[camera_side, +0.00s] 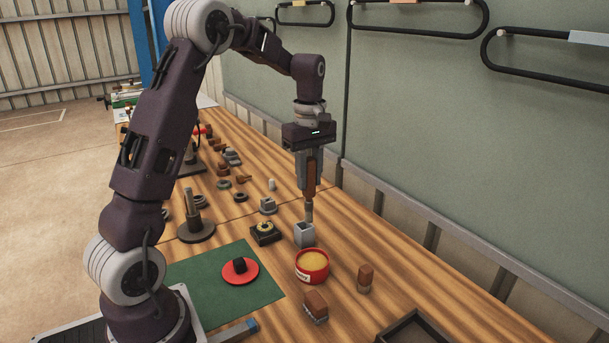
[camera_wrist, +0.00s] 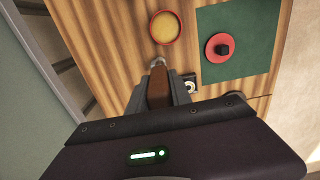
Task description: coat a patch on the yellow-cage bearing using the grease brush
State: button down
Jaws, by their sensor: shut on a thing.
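My gripper (camera_side: 308,186) is shut on the brown handle of the grease brush (camera_side: 311,178) and holds it upright, bristle end down. The brush's lower end is at the mouth of a grey square holder (camera_side: 304,236); I cannot tell how far inside it is. In the wrist view the brush (camera_wrist: 158,88) sits between the fingers. The yellow-cage bearing (camera_side: 265,227) lies on a dark square block left of the holder. It is partly hidden by a finger in the wrist view (camera_wrist: 190,86). A red tin of yellow grease (camera_side: 312,264) stands in front of the holder.
A red disc with a black knob (camera_side: 239,268) lies on a green mat (camera_side: 205,280). A brown-topped brush (camera_side: 316,306), a small brown block (camera_side: 365,279) and a dark tray (camera_side: 412,330) are at the front. Several small parts and a post on a round base (camera_side: 195,229) stand left.

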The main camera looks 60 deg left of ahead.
jog(key=s+d, duration=0.3)
jog(key=d, duration=0.3)
notch_tip(320, 180, down, 6)
jog(key=shift+d, duration=0.15)
jog(key=shift+f, duration=0.7)
dwell(1.5)
notch_tip(320, 180, up, 7)
dwell(0.6)
dwell(0.3)
